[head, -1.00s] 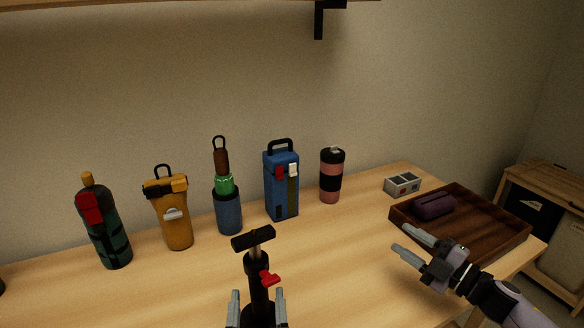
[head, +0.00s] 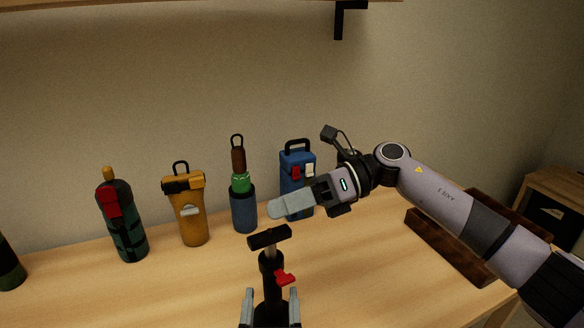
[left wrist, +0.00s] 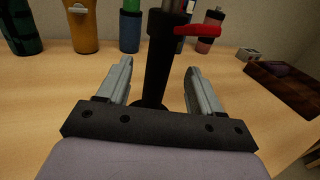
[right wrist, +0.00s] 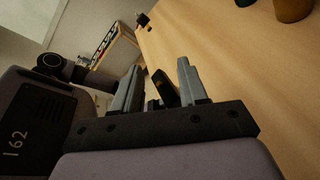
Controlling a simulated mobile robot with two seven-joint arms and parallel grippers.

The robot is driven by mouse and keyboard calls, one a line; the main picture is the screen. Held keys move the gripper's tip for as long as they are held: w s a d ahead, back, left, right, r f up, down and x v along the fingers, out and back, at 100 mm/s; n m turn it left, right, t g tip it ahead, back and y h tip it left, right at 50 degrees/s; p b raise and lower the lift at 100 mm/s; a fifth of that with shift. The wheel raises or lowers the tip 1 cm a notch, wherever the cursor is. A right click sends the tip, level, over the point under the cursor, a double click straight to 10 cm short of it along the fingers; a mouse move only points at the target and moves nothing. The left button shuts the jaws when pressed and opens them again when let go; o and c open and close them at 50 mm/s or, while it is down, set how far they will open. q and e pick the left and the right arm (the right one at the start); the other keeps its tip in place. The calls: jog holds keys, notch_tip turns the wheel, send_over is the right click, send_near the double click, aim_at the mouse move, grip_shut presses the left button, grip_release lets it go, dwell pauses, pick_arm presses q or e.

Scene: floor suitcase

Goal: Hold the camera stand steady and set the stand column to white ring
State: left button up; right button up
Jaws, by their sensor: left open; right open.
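The black camera stand (head: 271,275) stands upright on the table, with a black crossbar head (head: 269,237), a short bare metal section below it and a red lever (head: 285,277) on its collar. My left gripper (head: 271,298) is open, with one finger on each side of the column; the left wrist view shows gaps between the fingers and the column (left wrist: 158,75). My right gripper (head: 280,208) is open above and slightly right of the head, pointing left. In the right wrist view a dark bar (right wrist: 165,88) shows between its fingers. I see no white ring.
A green-red bottle (head: 122,222), a yellow bottle (head: 191,218), a blue-green bottle (head: 242,205) and a blue case (head: 290,172) stand along the back. A brown tray (head: 445,248) lies right, partly behind my right arm. A shelf hangs above.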

aim_at(272, 284)
jog(key=r+n+h, duration=0.1)
jog(key=n+h, duration=0.1)
jog(key=s+a+r+n+h, duration=0.1)
jog(key=n+h, duration=0.1)
jog(key=r+n+h, duration=0.1)
jog(key=n+h, duration=0.1)
jog(key=shift+s+a+g, duration=0.15)
jog(key=shift+a+g, duration=0.1)
jog(key=shift+g, duration=0.15)
pick_arm(q)
jog(key=shift+w, duration=0.4)
jog(key=shift+w+d, duration=0.2)
jog(key=shift+w, duration=2.95)
pick_arm(e)
jog(key=shift+w+d+r+n+t+h, duration=0.1)
jog(key=shift+d+r+n+t+h, duration=0.2)
jog(key=shift+d+r+n+h, duration=0.35)
jog(key=shift+w+d+r+n+t+h, duration=0.1)
jog(key=shift+d+r+n+t+h, duration=0.15)
jog(key=shift+r+n+h, duration=0.6)
jog(key=shift+d+r+n+t+h, duration=0.2)
jog(key=shift+d+r+t+h, duration=0.3)
jog(key=shift+h, duration=0.6)
jog(key=shift+a, duration=0.1)
